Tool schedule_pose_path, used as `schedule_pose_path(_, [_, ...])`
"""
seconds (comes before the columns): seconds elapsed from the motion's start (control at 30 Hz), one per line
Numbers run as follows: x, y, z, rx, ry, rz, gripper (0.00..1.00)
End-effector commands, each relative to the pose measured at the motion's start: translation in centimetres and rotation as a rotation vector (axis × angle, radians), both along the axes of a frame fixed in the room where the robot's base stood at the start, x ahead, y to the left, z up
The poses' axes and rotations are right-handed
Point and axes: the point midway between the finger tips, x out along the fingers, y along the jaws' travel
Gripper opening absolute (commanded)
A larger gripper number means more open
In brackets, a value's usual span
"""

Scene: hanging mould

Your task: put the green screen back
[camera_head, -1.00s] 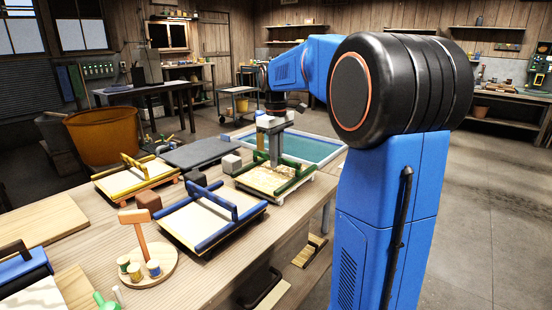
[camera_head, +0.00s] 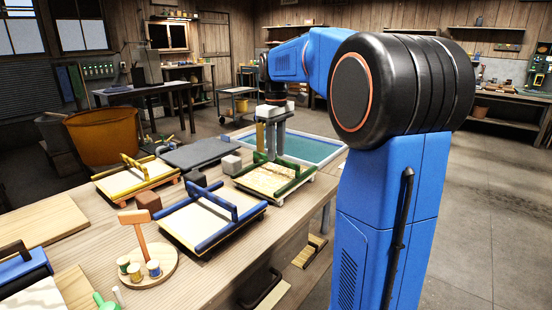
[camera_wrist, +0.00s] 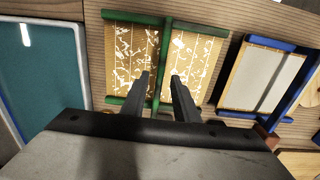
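In the wrist view the two fingers (camera_wrist: 162,76) are apart, one on either side of the centre bar's line. They look open and empty, clear of the bar.
A blue-framed screen (camera_head: 210,218) and a yellow-framed one (camera_head: 135,180) lie nearby on the bench. A grey block (camera_head: 231,164) stands beside the green screen. A blue-rimmed teal vat (camera_head: 318,148) is behind it. A wooden stand with small pots (camera_head: 148,265) is nearer.

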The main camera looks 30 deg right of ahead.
Motion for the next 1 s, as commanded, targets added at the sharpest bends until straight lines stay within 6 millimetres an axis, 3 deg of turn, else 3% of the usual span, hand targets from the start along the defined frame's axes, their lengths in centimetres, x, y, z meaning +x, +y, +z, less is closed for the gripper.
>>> schedule_pose_path(0.2, [0.1,0.0,4.4,-0.001,-0.004,0.0,0.27])
schedule_pose_path(0.4, [0.1,0.0,7.4,-0.001,-0.001,0.0,0.27])
schedule_pose_path(0.6, [0.0,0.0,8.7,0.0,0.0,0.0,0.27])
schedule_pose_path(1.0, [0.0,0.0,8.8,0.0,0.0,0.0,0.27])
